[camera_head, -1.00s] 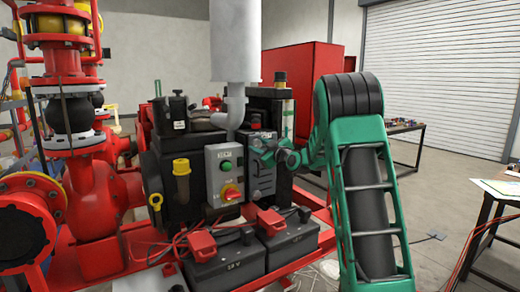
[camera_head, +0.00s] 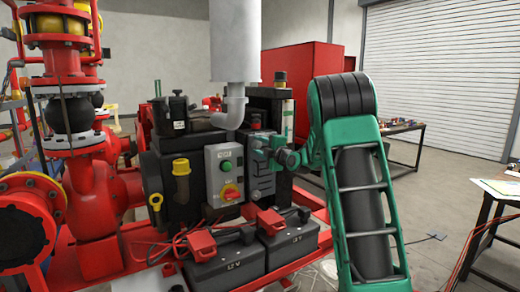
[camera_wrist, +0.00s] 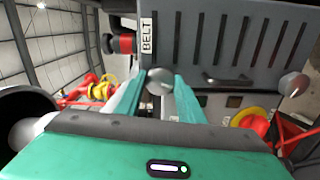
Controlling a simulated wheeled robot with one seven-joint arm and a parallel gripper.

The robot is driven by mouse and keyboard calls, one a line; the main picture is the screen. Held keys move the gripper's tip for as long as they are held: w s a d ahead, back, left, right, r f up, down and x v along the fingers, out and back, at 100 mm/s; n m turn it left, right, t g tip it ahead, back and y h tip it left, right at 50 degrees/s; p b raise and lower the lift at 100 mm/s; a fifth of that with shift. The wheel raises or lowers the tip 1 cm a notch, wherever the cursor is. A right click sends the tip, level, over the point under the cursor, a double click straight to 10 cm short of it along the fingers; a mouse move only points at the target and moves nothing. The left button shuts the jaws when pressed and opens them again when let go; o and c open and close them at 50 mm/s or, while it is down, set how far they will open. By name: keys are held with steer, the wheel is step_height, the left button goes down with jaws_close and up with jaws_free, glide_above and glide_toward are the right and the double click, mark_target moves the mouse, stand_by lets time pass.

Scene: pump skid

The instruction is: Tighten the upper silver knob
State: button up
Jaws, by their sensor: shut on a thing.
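The upper silver knob (camera_wrist: 160,81) is a round, shiny cap in the middle of the wrist view. My gripper (camera_wrist: 160,84) is shut on it, with one green finger on each side of the knob. In the head view my gripper (camera_head: 268,150) is at the right face of the dark engine block, and it hides the knob there. A second silver knob (camera_wrist: 293,84) shows at the right of the wrist view, apart from my fingers.
A grey louvred cover (camera_wrist: 240,45) and a red knob (camera_wrist: 122,43) beside a BELT label are close to my gripper. A grey control box (camera_head: 226,172) stands left of it. Black batteries (camera_head: 285,238) with red caps sit below it.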

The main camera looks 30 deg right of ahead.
steer(key=shift+a+f+n, duration=0.15)
steer(key=shift+f+n, duration=0.25)
steer(key=shift+n, duration=0.7)
steer(key=o, duration=1.1)
steer(key=shift+c, duration=0.2)
steer(key=shift+r, duration=0.2)
steer(key=s, duration=1)
steer(key=shift+s+d, duration=0.25)
steer(key=shift+s, duration=0.05)
